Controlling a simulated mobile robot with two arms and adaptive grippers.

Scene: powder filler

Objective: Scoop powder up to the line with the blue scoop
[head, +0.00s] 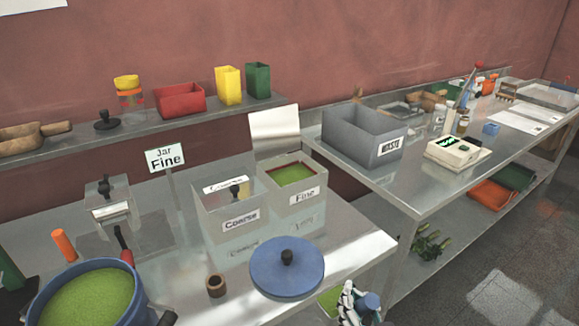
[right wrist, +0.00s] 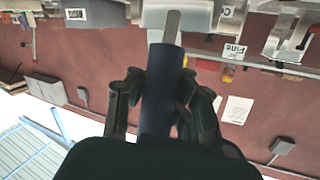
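My right gripper (head: 355,304) is at the bottom edge of the head view, in front of the table. In the right wrist view its fingers (right wrist: 160,85) are shut on both sides of the dark blue handle of the blue scoop (right wrist: 162,100), with a metal part (right wrist: 172,26) beyond it. In the head view the blue handle (head: 369,301) shows beside the gripper; the bowl is not clear. The Fine bin (head: 308,199) stands open with green powder (head: 292,174) inside. The "Jar Fine" sign (head: 165,158) stands behind. A jar (head: 130,99) with yellow top and orange band is on the shelf. My left gripper is out of view.
A blue pot (head: 43,298) with green powder stands front left. A blue lid (head: 275,272) and a small brown ring (head: 215,286) lie on the table. The lidded Coarse bin (head: 240,220) adjoins the Fine bin. A grey waste bin (head: 350,140) and scale (head: 457,154) stand right.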

